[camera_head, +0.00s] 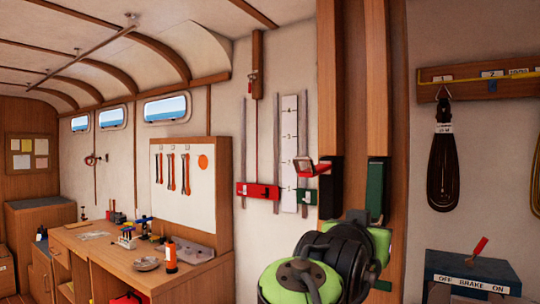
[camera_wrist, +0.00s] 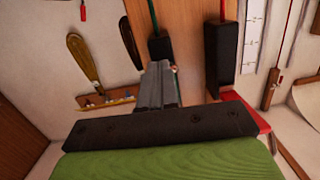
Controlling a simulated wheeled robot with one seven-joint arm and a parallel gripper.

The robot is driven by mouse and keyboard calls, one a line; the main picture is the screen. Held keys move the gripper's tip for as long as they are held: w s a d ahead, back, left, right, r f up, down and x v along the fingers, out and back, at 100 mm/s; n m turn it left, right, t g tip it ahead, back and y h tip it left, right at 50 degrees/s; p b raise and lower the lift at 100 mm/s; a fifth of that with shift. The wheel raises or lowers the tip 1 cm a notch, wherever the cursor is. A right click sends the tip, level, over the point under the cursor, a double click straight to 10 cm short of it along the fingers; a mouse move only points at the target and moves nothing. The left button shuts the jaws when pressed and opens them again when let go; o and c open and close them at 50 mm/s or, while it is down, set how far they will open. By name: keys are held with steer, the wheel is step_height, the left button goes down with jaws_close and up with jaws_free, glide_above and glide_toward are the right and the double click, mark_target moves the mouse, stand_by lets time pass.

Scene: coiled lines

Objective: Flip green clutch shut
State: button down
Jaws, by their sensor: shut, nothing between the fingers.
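The green clutch (camera_head: 376,188) is a dark housing with a green front face, mounted low on the right wooden post. In the head view its green face seems to lie flat along the housing; its lower end is partly hidden by my arm. In the wrist view the housing of the green clutch (camera_wrist: 160,47) is just beyond my fingertips, under a green line. My gripper (camera_wrist: 158,68) is shut and empty, pointing at the clutch's lower end. I cannot tell if it touches. In the head view the fingers are mostly hidden behind my wrist.
A red clutch (camera_head: 330,185) sits just left, its red lever sticking out. Rails with red and green sliders (camera_head: 258,190) are farther left. An off-brake-on box (camera_head: 472,275) with a red lever stands lower right. A dark coiled line (camera_head: 442,165) hangs on the right wall.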

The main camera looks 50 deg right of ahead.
steer(key=shift+w+d+f+b, duration=0.1)
steer(key=shift+d+f+b, duration=0.25)
steer(key=shift+d, duration=0.25)
steer(key=shift+w+d+f+b, duration=0.1)
steer(key=shift+d+f+b, duration=0.1)
steer(key=shift+d+f, duration=0.35)
steer(key=shift+r, duration=0.1)
